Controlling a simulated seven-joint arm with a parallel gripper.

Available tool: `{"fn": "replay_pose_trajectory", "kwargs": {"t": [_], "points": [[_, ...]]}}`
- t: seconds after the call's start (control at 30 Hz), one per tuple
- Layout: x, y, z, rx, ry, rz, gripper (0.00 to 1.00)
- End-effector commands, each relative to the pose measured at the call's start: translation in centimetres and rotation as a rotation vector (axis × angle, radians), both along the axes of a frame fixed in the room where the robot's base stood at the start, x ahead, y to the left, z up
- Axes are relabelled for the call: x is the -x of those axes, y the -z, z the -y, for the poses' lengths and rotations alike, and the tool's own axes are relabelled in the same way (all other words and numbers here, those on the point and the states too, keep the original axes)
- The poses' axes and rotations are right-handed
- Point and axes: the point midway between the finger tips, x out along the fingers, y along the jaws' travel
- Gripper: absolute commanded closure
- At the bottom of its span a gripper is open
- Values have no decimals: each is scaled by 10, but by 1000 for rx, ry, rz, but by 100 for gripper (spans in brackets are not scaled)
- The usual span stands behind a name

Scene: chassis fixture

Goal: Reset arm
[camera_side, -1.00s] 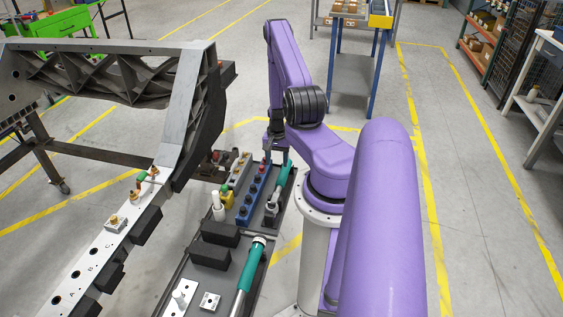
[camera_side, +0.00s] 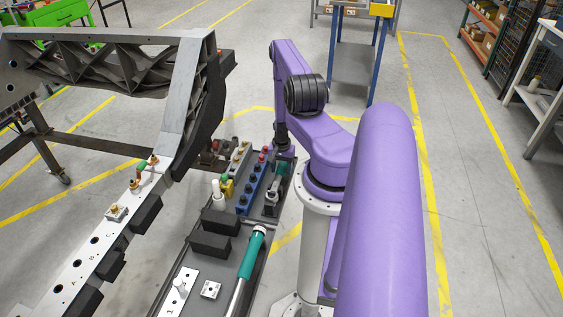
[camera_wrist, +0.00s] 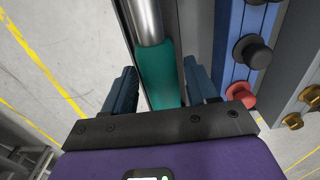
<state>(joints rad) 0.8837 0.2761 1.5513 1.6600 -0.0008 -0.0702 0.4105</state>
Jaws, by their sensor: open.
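My gripper (camera_wrist: 160,88) is open in the wrist view, with one dark blue finger on each side of a teal-handled tool (camera_wrist: 157,72). The handle lies in line with the space between the fingers, and its metal shaft runs away to the top. I cannot tell whether the fingers touch it. In the side view my gripper (camera_side: 283,147) is low over the far right part of the tray, beside the teal tool there (camera_side: 284,168). The fingertips are too small to make out in that view.
A blue socket rail (camera_side: 250,190) with a red knob stands left of the gripper. A second teal-handled tool (camera_side: 250,256) and black blocks (camera_side: 210,245) lie on the near tray. The large grey chassis (camera_side: 185,95) stands to the left.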

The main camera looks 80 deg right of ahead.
Motion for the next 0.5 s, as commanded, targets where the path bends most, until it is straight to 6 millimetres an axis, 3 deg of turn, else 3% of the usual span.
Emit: {"fn": "replay_pose_trajectory", "kwargs": {"t": [0.2,0.5], "points": [[0,12,0,-1,0,0,43],[0,13,0,0,-1,0,43]]}}
